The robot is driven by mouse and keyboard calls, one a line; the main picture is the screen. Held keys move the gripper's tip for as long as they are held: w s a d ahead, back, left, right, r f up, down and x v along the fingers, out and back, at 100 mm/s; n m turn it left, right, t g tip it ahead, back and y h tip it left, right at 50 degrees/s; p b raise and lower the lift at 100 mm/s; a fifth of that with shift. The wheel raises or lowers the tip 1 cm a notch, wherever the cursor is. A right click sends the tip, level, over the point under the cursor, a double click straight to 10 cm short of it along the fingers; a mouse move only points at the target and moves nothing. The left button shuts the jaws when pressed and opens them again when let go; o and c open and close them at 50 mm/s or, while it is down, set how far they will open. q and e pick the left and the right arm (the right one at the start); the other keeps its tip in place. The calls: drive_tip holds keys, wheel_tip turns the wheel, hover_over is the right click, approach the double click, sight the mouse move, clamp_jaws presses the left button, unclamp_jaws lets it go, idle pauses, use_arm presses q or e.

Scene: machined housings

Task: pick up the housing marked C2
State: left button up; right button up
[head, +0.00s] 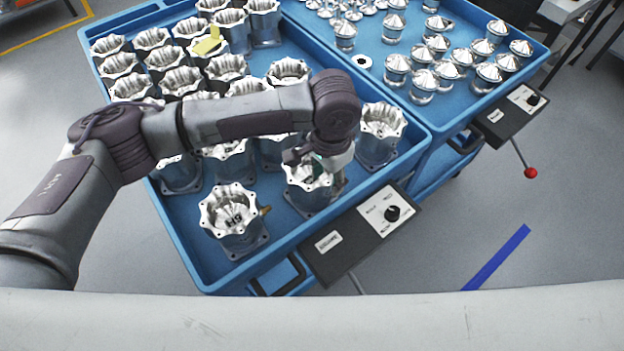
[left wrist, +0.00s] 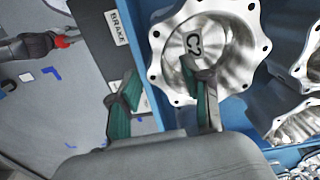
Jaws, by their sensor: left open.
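The housing marked C2 (left wrist: 232,45) is a silvery, scalloped cup with its marking on the inside floor, seen in the left wrist view. In the head view it appears to be the housing (head: 300,196) near the front edge of the left blue cart, partly hidden by my gripper. My left gripper (head: 320,166) is open above its rim. In the left wrist view, one finger of the gripper (left wrist: 159,72) is over the cup's opening and the other is outside the rim. I cannot tell whether either touches. My right gripper is not in view.
Several similar housings stand close by, including one in front (head: 232,218) and one to the right (head: 380,132). A yellow piece (head: 207,43) lies on the rear housings. The cart's control box (head: 362,235) juts from the front edge. A second blue cart (head: 440,118) holds cone-topped parts.

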use_arm(q)
drive_tip(key=shift+f, duration=0.65)
clamp_jaws()
drive_tip(key=shift+r, duration=0.1)
